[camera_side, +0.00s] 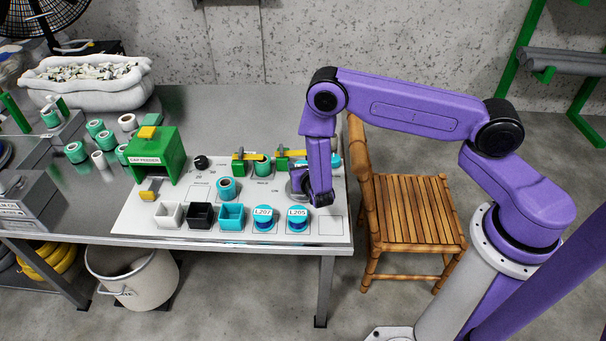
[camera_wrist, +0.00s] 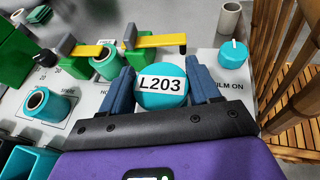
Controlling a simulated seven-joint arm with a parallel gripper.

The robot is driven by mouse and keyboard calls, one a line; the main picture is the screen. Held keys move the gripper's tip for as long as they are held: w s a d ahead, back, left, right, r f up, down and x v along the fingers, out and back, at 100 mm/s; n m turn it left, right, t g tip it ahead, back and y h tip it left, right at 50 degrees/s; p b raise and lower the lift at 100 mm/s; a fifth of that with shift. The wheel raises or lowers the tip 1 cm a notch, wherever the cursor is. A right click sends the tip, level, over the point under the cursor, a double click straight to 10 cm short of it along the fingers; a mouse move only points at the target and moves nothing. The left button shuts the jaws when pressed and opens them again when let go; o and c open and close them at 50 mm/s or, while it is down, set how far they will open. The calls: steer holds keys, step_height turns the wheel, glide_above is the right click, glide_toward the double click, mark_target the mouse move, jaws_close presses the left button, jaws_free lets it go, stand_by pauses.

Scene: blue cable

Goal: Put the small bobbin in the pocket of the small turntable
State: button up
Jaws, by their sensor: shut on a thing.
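My gripper (camera_wrist: 160,88) has its two blue fingers on either side of a round teal piece (camera_wrist: 160,92) with a white label reading L203, and it is shut on that piece. In the side view my gripper (camera_side: 320,197) is low over the right part of the white board, and the L203 piece is not clearly visible there. A teal bobbin with a pale core (camera_side: 226,188) stands on the board to the left; the wrist view also shows this bobbin (camera_wrist: 48,103). Another teal bobbin (camera_wrist: 107,65) stands by the green clamps. I cannot identify a turntable or its pocket.
Teal L202 (camera_side: 264,221) and L205 (camera_side: 298,220) pieces stand along the board's front edge, beside white, black and teal bins (camera_side: 231,215). Green holders with yellow arms (camera_wrist: 160,40) and a teal knob (camera_wrist: 233,53) lie beyond my gripper. A wooden chair (camera_side: 412,210) is at right.

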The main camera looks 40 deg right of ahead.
steer(key=shift+f, duration=1.5)
steer(key=shift+f, duration=0.1)
steer(key=o, duration=1.2)
